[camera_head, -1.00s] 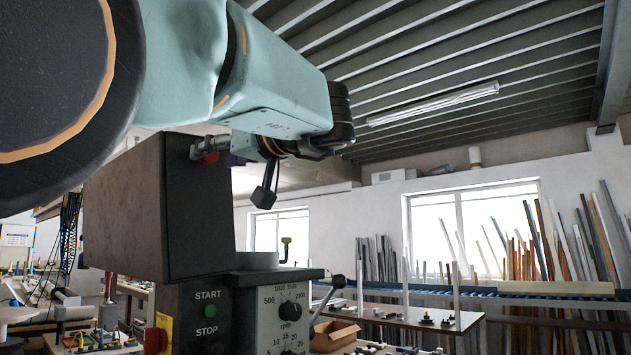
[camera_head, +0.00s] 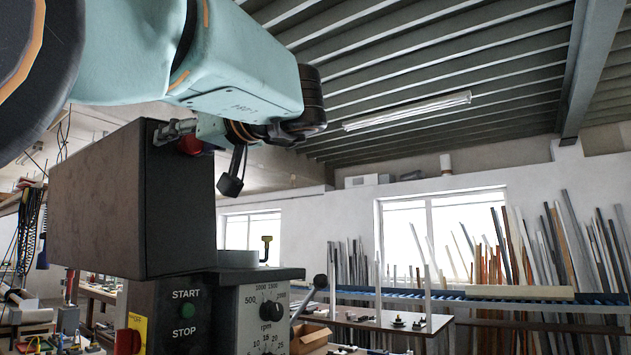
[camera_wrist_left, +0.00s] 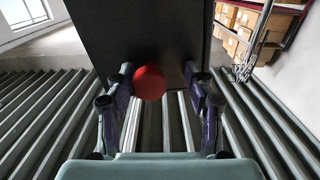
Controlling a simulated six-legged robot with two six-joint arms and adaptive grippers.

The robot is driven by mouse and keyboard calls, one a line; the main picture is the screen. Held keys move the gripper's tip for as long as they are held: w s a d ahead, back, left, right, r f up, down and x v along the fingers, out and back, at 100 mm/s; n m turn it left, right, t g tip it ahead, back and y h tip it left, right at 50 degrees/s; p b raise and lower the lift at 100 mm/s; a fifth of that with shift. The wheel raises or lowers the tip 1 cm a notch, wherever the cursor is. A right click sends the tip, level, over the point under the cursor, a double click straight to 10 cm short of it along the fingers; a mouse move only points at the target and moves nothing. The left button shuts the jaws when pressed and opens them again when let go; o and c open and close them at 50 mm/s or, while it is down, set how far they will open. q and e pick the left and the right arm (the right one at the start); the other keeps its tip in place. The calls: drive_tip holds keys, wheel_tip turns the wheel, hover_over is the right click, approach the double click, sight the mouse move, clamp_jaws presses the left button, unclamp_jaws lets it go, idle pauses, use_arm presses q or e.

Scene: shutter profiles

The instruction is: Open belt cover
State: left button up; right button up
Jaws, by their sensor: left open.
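The belt cover (camera_head: 95,205) is a large dark box on top of the drill machine's head, at the left in the head view. It looks closed. A red ball knob (camera_head: 190,145) shows at its upper right, partly hidden by my left gripper (camera_head: 173,131). In the left wrist view the red knob (camera_wrist_left: 150,83) sits between the two parted fingers of my left gripper (camera_wrist_left: 158,76), with the dark cover (camera_wrist_left: 140,35) behind it. The fingers are open around the knob; I cannot tell whether they touch it. My right gripper is not in view.
The machine's control panel (camera_head: 262,318) with speed dial and start and stop buttons is below the cover. A lever (camera_head: 308,300) sticks out at its right. Benches and racks of long profiles (camera_head: 510,250) stand farther back. Open air lies right of the machine.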

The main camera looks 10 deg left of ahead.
use_arm(q)
drive_tip(key=shift+w+a+f, duration=0.1)
drive_tip(key=shift+w+f, duration=0.05)
drive_tip(key=shift+w, duration=0.3)
drive_tip(key=shift+w+d, duration=0.35)
drive_tip(key=shift+d, duration=0.3)
drive_tip(key=c, duration=0.3)
drive_tip(key=shift+s, duration=0.1)
drive_tip(key=shift+c, duration=0.7)
drive_tip(key=shift+s+a, duration=0.25)
drive_tip(key=shift+s, duration=0.2)
drive_tip(key=c, duration=0.3)
drive_tip(key=shift+w+d, duration=0.1)
drive_tip(key=shift+w, duration=0.2)
drive_tip(key=c, duration=0.3)
drive_tip(key=shift+s, duration=0.15)
clamp_jaws()
